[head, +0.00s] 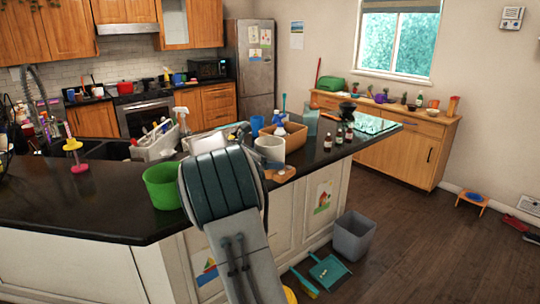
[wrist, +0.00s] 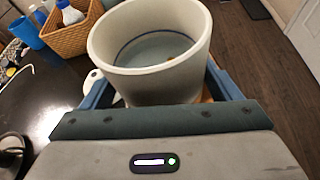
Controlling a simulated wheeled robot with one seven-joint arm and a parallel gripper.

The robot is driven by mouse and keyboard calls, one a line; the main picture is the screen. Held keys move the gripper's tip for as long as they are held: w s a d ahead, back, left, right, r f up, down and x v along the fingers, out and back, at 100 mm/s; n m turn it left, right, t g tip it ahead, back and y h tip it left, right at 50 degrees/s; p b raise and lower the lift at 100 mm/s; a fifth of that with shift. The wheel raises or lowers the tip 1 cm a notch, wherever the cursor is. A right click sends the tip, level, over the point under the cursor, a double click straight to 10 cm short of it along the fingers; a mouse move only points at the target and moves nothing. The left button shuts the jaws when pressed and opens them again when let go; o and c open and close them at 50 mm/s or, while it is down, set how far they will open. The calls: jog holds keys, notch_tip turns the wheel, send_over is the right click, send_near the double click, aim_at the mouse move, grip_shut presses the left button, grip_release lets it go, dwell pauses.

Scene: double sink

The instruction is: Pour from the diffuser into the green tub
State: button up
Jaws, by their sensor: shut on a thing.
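The diffuser appears as a pale grey, round, open-topped vessel (wrist: 150,85), upright or nearly so in the wrist view. It has a bluish inside with a small yellowish spot at the far side. My gripper (wrist: 158,95) is shut on it, with a blue finger on each side. In the head view the diffuser (head: 270,149) shows above the counter, just right of my arm; my arm hides the fingers. The green tub (head: 161,188) stands open on the dark counter, left of my arm and apart from the diffuser. My wrist hides part of its right side.
A wicker basket (wrist: 72,40) stands close by at the upper left of the wrist view. Several small dark bottles (head: 338,138) stand right of the diffuser. A white caddy (head: 155,146) is behind the tub. Bare counter (head: 95,205) lies left of the tub.

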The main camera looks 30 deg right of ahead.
jog(key=s+a+f+n+t+y, duration=0.3)
jog(key=a+f, duration=0.3)
jog(key=a, duration=0.3)
jog(key=s+a+f+n+t+y, duration=0.3)
jog(key=a+f+n, duration=0.2)
jog(key=a, duration=0.4)
jog(key=s+a+f+n+t+y, duration=0.3)
jog(key=a+f+n+t, duration=0.1)
jog(key=a+f, duration=0.3)
jog(key=shift+a, duration=1.1)
jog(key=shift+r, duration=0.2)
